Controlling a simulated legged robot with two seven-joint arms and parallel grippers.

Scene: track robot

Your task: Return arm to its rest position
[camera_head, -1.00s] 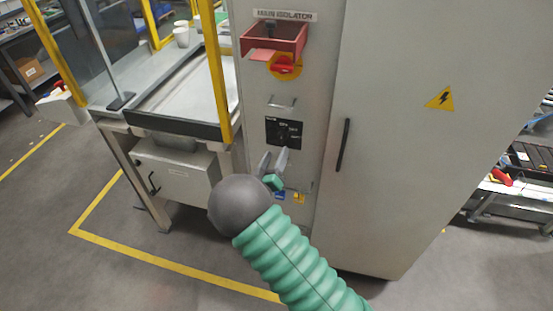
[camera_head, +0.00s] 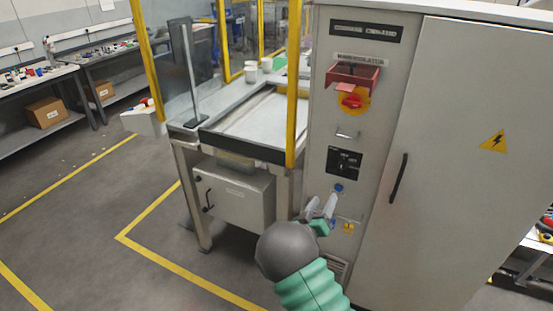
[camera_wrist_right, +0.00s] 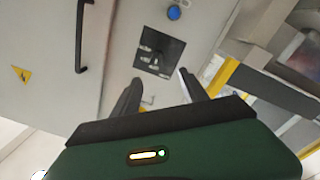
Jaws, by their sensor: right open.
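My right arm comes in from the bottom of the head view, with a green ribbed sleeve and a dark round wrist. Its gripper (camera_head: 321,208) is open and empty in front of the grey cabinet (camera_head: 440,150), below the black rotary switch panel (camera_head: 344,163). In the right wrist view the two dark fingers (camera_wrist_right: 160,95) stand apart with nothing between them. The black switch panel (camera_wrist_right: 160,52) and a blue button (camera_wrist_right: 174,12) lie beyond the fingertips. I cannot tell the exact gap to the cabinet face. My left gripper is not in view.
A red isolator switch on a yellow plate (camera_head: 352,101) sits high on the cabinet. A black door handle (camera_head: 398,178) sticks out to the right. A workstation with yellow posts (camera_head: 292,90) and a grey box (camera_head: 235,195) stands left of the cabinet. Open floor (camera_head: 90,220) lies further left.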

